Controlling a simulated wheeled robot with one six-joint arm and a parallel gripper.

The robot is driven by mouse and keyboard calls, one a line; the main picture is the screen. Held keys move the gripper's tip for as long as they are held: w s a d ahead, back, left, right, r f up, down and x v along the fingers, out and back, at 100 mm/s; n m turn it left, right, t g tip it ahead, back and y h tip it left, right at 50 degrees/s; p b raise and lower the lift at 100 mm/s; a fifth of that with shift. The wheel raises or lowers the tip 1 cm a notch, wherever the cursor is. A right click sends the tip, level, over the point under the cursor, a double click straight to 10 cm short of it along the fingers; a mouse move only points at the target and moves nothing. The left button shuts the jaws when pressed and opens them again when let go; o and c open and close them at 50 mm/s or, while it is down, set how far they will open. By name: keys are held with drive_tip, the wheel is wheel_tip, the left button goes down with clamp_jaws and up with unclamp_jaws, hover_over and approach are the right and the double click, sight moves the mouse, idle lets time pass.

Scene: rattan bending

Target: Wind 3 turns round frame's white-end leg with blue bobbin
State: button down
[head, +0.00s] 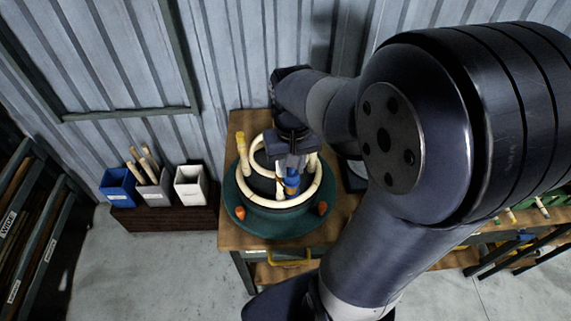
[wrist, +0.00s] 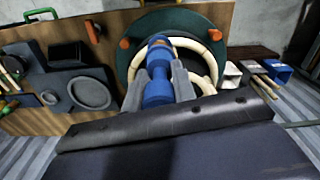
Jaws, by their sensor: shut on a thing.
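The rattan frame (head: 288,201), pale rings with upright legs, stands on a round dark green turntable (head: 262,221) on the bench. One leg has a yellow end (head: 240,142). A whitish upright piece (head: 280,186) beside the bobbin may be the white-end leg, but I cannot tell. My gripper (head: 290,165) is inside the ring area, shut on the blue bobbin (head: 291,182). In the wrist view the bobbin (wrist: 158,74) sits between both grey fingers, with the frame ring (wrist: 203,56) behind it. Any strand or turns on the leg cannot be made out.
Orange knobs (head: 323,208) sit on the turntable edge. Blue (head: 118,187), grey and white (head: 190,186) bins stand on a low brown box at left. In the wrist view, dark trays (wrist: 91,92) and tools lie beside the turntable. The corrugated wall is close behind.

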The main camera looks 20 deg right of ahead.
drive_tip(key=shift+r, duration=0.15)
drive_tip(key=shift+r, duration=5.4)
